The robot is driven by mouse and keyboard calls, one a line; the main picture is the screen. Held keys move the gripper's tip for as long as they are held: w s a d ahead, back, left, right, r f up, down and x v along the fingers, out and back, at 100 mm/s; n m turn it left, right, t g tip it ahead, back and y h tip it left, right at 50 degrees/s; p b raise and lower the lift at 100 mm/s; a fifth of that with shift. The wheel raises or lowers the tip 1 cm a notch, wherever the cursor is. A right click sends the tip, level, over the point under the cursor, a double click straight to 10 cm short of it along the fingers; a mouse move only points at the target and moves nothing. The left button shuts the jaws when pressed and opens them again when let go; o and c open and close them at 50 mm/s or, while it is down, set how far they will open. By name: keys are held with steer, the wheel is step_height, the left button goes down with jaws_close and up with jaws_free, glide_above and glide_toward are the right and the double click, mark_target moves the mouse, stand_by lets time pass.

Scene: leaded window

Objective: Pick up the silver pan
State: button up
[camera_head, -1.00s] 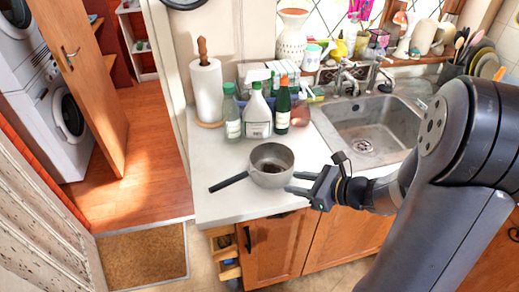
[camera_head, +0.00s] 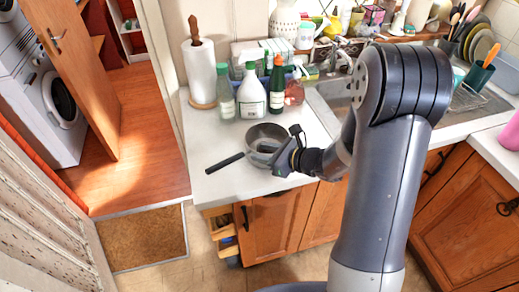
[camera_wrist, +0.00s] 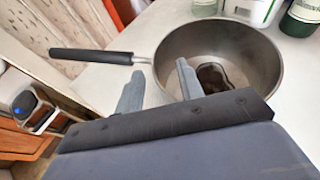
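The silver pan (camera_head: 268,137) stands upright on the white counter near its front edge, its black handle (camera_head: 225,164) pointing left and forward. In the wrist view the pan (camera_wrist: 255,58) has a dark patch at its bottom, and its handle (camera_wrist: 90,56) extends left. My gripper (camera_head: 262,154) is at the pan's near right side and hides part of it. In the wrist view my gripper (camera_wrist: 156,82) is open, its two fingers apart. The right finger overlaps the pan's near rim; the left finger is outside the pan, below the handle. Contact is unclear.
Behind the pan stand several bottles (camera_head: 252,95) and a paper towel roll (camera_head: 199,72). The sink (camera_head: 334,95) is to the right, partly behind my arm. The white counter (camera_head: 205,135) is clear left of the pan. An open drawer (camera_head: 222,228) sits below.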

steer(key=shift+w+a+f, duration=0.1)
steer(key=shift+a+f, duration=0.05)
steer(key=shift+a, duration=0.05)
steer(key=shift+c, duration=0.5)
jaws_close()
